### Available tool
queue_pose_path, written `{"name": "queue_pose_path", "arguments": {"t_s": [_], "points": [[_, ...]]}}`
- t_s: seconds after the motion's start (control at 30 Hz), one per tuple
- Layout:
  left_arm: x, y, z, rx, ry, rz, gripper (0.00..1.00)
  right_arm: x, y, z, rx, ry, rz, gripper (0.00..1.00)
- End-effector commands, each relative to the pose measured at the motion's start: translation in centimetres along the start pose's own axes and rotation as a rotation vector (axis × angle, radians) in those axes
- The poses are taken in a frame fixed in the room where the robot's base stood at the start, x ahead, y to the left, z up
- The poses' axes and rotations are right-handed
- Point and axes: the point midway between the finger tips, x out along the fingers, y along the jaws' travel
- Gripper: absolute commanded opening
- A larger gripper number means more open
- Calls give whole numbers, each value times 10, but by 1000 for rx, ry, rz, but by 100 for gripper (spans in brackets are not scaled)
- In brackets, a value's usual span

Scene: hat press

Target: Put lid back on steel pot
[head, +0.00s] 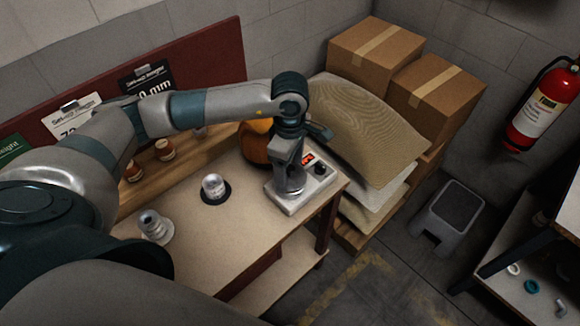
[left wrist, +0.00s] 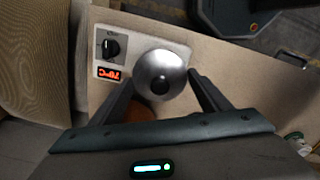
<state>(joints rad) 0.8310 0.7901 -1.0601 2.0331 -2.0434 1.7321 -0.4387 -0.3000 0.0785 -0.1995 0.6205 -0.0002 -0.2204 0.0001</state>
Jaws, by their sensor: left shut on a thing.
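My left gripper (head: 290,165) hangs over the hot plate (head: 312,187) at the table's right end and is shut on a round steel lid. In the left wrist view the lid (left wrist: 160,72) is a shiny disc with a dark knob in its middle, between my two fingers (left wrist: 160,80). In the head view shiny steel (head: 289,186) shows just under the fingers, over the hot plate. I cannot tell pot from lid there, nor whether the lid rests on the pot. My right gripper is not in view.
A metal canister (head: 213,186) stands on a dark round mat mid-table. Another metal piece (head: 152,223) sits on a pale round base at the left. An orange rounded thing (head: 255,143) stands behind the hot plate. Sacks (head: 365,115) and boxes (head: 375,50) are stacked beyond the table's right end.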

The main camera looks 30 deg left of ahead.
Motion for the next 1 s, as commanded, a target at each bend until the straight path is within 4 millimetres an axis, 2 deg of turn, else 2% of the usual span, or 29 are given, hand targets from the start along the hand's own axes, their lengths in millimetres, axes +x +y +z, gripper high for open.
{"name": "queue_pose_path", "arguments": {"t_s": [0.13, 0.37, 0.87, 0.9, 0.97, 1.0], "points": [[9, 0, 0, 0, 0, 0, 48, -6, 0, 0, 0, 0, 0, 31], [10, 0, 0, 0, 0, 1, 48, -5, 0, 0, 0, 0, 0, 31], [19, 0, 0, 0, -1, 1, 48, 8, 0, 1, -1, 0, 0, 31], [18, 0, 0, 0, -1, 1, 77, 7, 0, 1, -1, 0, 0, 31], [18, 0, 0, 0, 0, 1, 89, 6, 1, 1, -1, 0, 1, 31], [18, 0, 0, 0, 0, 1, 89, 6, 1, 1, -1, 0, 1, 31]]}}
